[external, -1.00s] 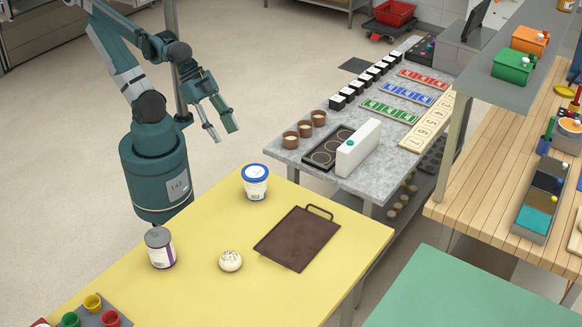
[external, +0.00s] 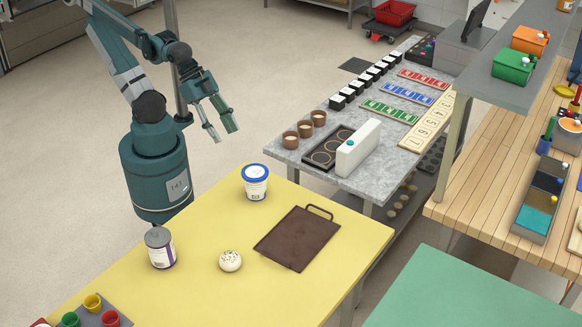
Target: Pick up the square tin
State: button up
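My gripper (external: 222,132) hangs in the air left of the grey table, its two fingers spread apart with nothing between them. I cannot tell for sure which thing is the square tin. Several small square black containers with white tops (external: 348,93) stand in a row along the far left edge of the grey table. A dark tray with round outlines (external: 324,153) lies on the grey table's near end. A flat, dark brown, square-cornered pan with a handle (external: 297,240) lies on the yellow table. My gripper is well apart from all of these.
The yellow table (external: 210,297) also holds a blue-lidded tub (external: 256,187), a grey-topped can (external: 160,251) and a speckled bun (external: 230,261). On the grey table, brown cups (external: 290,139) and a white upright block (external: 357,147) stand near the dark tray.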

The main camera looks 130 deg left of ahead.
jog(key=o, duration=0.5)
jog(key=shift+c, duration=0.2)
